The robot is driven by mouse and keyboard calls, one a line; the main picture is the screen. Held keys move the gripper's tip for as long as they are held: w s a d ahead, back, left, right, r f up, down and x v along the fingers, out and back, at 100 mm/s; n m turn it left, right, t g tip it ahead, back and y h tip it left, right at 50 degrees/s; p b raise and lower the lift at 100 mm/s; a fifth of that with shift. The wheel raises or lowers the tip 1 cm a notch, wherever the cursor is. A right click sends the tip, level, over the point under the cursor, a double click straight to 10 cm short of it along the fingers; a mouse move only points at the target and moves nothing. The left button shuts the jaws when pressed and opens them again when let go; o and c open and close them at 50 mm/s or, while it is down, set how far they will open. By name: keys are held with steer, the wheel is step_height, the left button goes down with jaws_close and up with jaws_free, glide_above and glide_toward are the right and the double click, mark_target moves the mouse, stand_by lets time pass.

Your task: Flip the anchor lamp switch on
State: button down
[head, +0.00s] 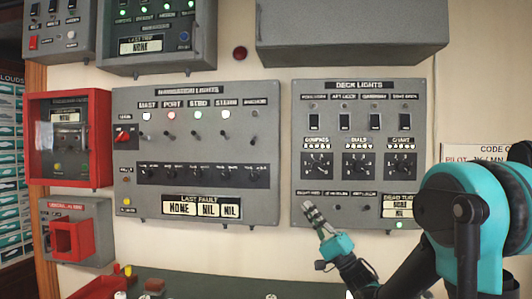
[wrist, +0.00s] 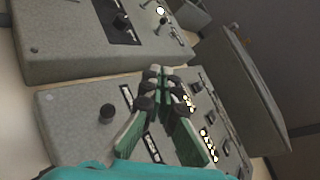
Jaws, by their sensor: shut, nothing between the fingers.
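The grey navigation lights panel (head: 125,104) hangs in the middle of the head view. Its anchor switch (head: 253,138) is a small toggle at the right end of the row, under the anchor label (head: 255,101). The anchor lamp (head: 255,114) looks dark; the toggle's position is too small to tell. My gripper (head: 308,207) is shut and empty, right of and below that switch, in front of the deck lights panel's lower left part. In the wrist view the closed fingertips (wrist: 165,73) overlap a grey panel; I cannot make out the anchor switch there.
The deck lights panel (head: 433,125) carries several black switches and dials. A red box (head: 70,95) hangs at the left, above a box with a red cover (head: 73,238). A grey cabinet (head: 350,30) juts out above. A dark green surface (head: 215,285) lies below.

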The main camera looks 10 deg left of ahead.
steer(key=shift+w, duration=0.2)
glide_toward(255, 140)
steer(key=w, duration=0.1)
steer(key=w+r, duration=0.1)
steer(key=shift+w+d+r, duration=0.1)
steer(key=shift+w+d, duration=0.1)
steer(key=shift+w, duration=0.05)
steer(key=a+r, duration=0.1)
steer(key=s+a+r, duration=0.1)
steer(key=a, duration=0.1)
steer(key=shift+a+r, duration=0.1)
steer(key=shift+s+a+r, duration=0.15)
steer(key=shift+a, duration=0.05)
